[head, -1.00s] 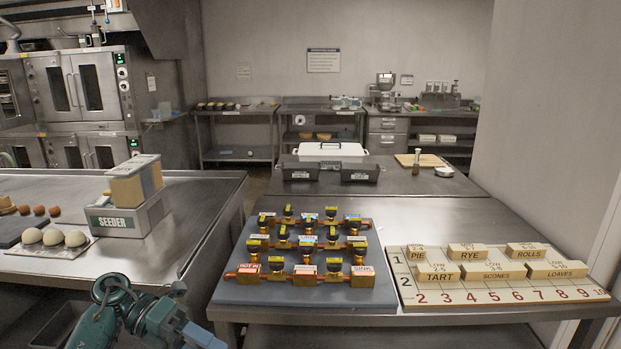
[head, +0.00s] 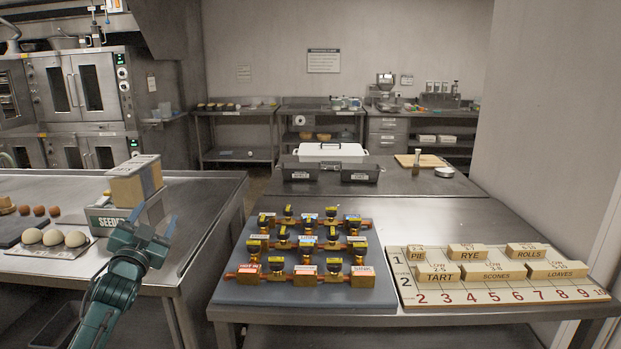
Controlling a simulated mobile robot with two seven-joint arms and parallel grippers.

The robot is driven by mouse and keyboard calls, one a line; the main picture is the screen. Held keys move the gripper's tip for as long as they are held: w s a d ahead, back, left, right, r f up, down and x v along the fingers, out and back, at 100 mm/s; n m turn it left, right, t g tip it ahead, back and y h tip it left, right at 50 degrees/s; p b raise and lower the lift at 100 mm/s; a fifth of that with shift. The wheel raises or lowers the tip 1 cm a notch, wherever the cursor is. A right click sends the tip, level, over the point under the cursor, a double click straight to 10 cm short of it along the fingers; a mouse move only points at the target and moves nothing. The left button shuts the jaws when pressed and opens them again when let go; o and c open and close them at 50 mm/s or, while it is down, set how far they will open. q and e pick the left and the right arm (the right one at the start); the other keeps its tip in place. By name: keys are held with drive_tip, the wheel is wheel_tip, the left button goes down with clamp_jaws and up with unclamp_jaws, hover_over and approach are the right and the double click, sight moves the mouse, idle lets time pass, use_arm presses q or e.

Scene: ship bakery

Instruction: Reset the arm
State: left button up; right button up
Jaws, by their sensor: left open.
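My left arm comes in from the lower left of the head view. My left gripper (head: 152,226) is open and empty, its two blue-grey fingers spread and pointing up. It appears in front of the seeder (head: 102,219) and hides part of that box's front. My right gripper is not in the head view.
A grey board (head: 232,291) with several brass valves lies on the middle table. A numbered board (head: 500,294) with labelled wooden blocks is to its right. A tray (head: 62,250) of dough balls is on the left counter. A gap separates counter and table.

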use_arm(q)
drive_tip(key=s+d+f+n+g, duration=0.1)
drive_tip(key=s+d+f+g, duration=0.15)
drive_tip(key=s+f, duration=0.4)
drive_tip(key=s+d+f+n+g+h, duration=0.1)
drive_tip(key=s+d+f+g, duration=0.2)
drive_tip(key=f, duration=0.7)
drive_tip(key=s+d+f+g, duration=0.1)
drive_tip(key=s+d+f, duration=0.3)
drive_tip(key=f, duration=0.4)
drive_tip(key=s+d+f+g+h, duration=0.1)
drive_tip(key=s+d+f, duration=0.3)
drive_tip(key=s, duration=0.9)
drive_tip(key=s+d+f+n+g+h, duration=0.1)
drive_tip(key=s+d, duration=0.5)
drive_tip(key=s, duration=0.6)
wheel_tip(320, 180, down, 3)
drive_tip(key=shift+s+r+g+h, duration=0.1)
drive_tip(key=shift+s+g+h, duration=0.3)
drive_tip(key=shift+g, duration=0.45)
drive_tip(key=shift+w, duration=0.15)
